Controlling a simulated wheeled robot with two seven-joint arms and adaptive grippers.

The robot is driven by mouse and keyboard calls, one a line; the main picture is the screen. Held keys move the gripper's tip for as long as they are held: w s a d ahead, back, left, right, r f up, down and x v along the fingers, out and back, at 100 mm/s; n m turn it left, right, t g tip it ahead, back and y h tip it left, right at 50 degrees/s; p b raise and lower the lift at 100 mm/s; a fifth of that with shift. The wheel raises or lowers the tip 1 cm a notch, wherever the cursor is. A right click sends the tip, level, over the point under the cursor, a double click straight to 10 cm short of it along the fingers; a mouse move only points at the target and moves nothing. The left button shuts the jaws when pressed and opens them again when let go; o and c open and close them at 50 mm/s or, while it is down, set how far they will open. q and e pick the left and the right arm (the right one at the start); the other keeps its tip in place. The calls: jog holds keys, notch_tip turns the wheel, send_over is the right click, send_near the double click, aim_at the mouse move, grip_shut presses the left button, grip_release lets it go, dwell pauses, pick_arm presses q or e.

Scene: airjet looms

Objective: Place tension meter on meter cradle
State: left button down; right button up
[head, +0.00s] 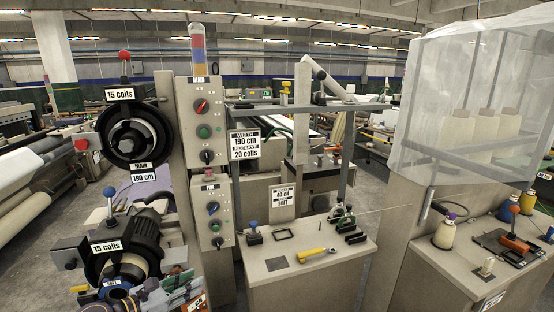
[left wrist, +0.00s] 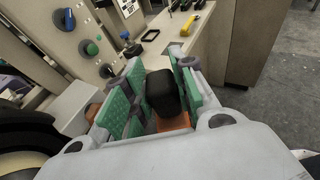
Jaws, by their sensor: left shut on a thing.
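The tension meter (left wrist: 162,92), a black block with an orange part below it, sits between the green-padded fingers of my left gripper (left wrist: 155,85) in the left wrist view. The gripper is shut on it. In the head view my left gripper (head: 176,292) is at the bottom, in front of the lower coil unit and left of the middle cabinet. I cannot tell for sure which thing is the meter cradle; a thin black rectangular frame (head: 284,234) lies on the middle cabinet top, apart from the gripper. My right gripper does not show.
The middle cabinet top (head: 310,273) also bears a yellow wrench (head: 316,254), a blue-knobbed lever (head: 253,232) and several black clips. A control column (head: 205,120) stands left of it. The right bench holds cones and an orange-handled device (head: 515,243).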

pick_arm(q)
jog(key=shift+a+f+n+t+y, duration=0.3)
jog(key=shift+a+f+n+y, duration=0.2)
jog(key=shift+f, duration=0.25)
jog(key=shift+a+f+n+t+y, duration=0.3)
jog(key=shift+a+f+n+y, duration=0.15)
jog(key=shift+f, duration=0.25)
jog(key=s+a+f+n+t+y, duration=0.1)
jog(key=a+f+y, duration=0.1)
jog(key=f, duration=0.2)
jog(key=s+a+f+n+y, duration=0.2)
jog(key=a+f, duration=0.1)
jog(key=f, duration=0.2)
jog(key=d+n+y, duration=0.2)
jog(key=d+y, duration=0.1)
jog(key=d, duration=0.6)
jog(key=shift+f+n+t, duration=0.15)
jog(key=shift+n+t, duration=0.2)
jog(key=shift+t, duration=0.05)
jog(key=shift+f, duration=0.1)
dwell(0.4)
